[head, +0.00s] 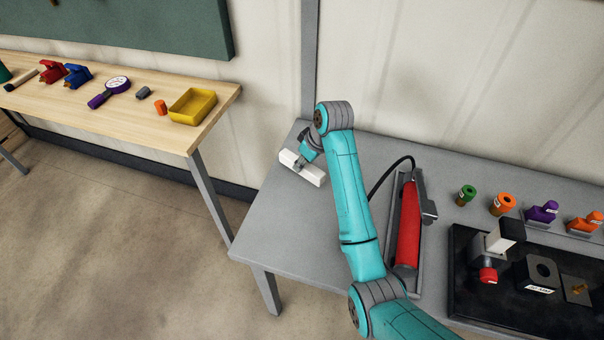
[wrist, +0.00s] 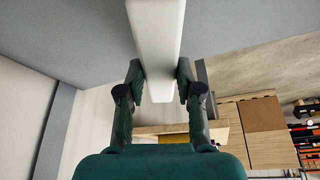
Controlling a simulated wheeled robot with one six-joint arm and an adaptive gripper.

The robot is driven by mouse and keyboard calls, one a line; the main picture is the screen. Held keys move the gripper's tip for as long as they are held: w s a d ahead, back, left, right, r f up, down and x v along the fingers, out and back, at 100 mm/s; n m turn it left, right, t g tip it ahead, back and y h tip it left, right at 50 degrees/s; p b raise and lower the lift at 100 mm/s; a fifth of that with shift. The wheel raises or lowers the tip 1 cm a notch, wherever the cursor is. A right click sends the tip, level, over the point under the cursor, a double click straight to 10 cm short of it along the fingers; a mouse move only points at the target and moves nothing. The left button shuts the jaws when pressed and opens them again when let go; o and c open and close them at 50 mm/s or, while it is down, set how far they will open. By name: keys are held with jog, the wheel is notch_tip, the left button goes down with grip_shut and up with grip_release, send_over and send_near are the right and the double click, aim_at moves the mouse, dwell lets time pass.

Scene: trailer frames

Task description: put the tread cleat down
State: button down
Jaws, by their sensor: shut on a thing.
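The tread cleat (head: 310,174) is a white bar. In the head view it is at the left end of the grey table (head: 275,222). My gripper (head: 300,162) is shut on it, partly hidden by my teal arm. In the wrist view the cleat (wrist: 157,28) runs from the top edge down between the two dark fingers of my gripper (wrist: 160,75), one on each side. I cannot tell whether the cleat touches the tabletop or is just above it.
A red cylinder (head: 408,225) in a grey holder with a black cable lies right of my arm. A black tray (head: 470,305) with several parts is further right. Table around the cleat is clear. A wooden bench (head: 150,120) with a yellow bin (head: 193,106) stands left, across a gap.

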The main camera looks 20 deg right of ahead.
aim_at(304, 173)
jog(key=shift+f, duration=2.45)
jog(key=shift+f, duration=0.1)
jog(key=c, duration=0.8)
grip_release()
jog(key=shift+o, duration=0.2)
jog(key=v, duration=1.1)
jog(key=shift+s+d+r, duration=0.1)
jog(key=shift+s+r, duration=0.05)
jog(key=shift+r, duration=0.45)
